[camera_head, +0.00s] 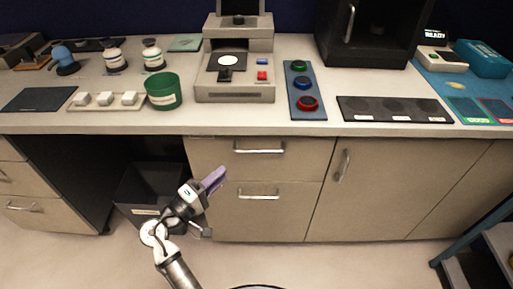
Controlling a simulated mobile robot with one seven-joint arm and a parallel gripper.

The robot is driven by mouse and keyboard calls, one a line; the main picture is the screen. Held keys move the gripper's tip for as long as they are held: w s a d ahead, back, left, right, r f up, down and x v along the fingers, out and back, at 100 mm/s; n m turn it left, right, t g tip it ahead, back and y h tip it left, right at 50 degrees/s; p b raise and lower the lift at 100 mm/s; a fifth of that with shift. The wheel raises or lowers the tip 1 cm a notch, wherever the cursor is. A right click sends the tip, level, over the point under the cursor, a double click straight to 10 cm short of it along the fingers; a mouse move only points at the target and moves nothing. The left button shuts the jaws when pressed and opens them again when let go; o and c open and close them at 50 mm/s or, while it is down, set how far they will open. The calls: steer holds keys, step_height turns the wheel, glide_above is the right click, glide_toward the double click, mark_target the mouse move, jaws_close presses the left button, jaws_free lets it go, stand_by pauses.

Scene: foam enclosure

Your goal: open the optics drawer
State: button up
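Two stacked drawers are under the middle of the counter, an upper drawer (215,160) with a metal bar handle (259,151) and a lower drawer (230,222) with a similar handle (258,196). Both look closed. No readable label shows which is the optics drawer. Another set of drawers (40,222) stands at the far left, also closed. My gripper (215,179), with purple fingers, is to the left of the two middle handles, apart from them in the picture. It covers part of the drawers' left side. Its fingers overlap, so their opening is hidden.
A dark bin (138,190) stands in the knee space behind my arm. A hinged cabinet door (390,190) is right of the drawers. A blue-framed step (470,250) stands at the lower right. Floor in front of the drawers looks clear. Instruments and containers cover the countertop (310,128).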

mark_target(258, 151)
steer(key=shift+g+h, duration=0.4)
steer(key=shift+h, duration=0.2)
steer(key=shift+s+d+p+x, duration=0.15)
steer(key=shift+p+x, duration=0.45)
steer(key=shift+x, duration=1.7)
steer(key=shift+s+d+p+x, duration=0.15)
steer(key=shift+p+x, duration=0.5)
steer(key=shift+x, duration=1.7)
steer(key=shift+s+d+p+x, duration=0.1)
steer(key=shift+p+x, duration=0.5)
steer(key=shift+x, duration=1.7)
steer(key=shift+f, duration=0.15)
jaws_close()
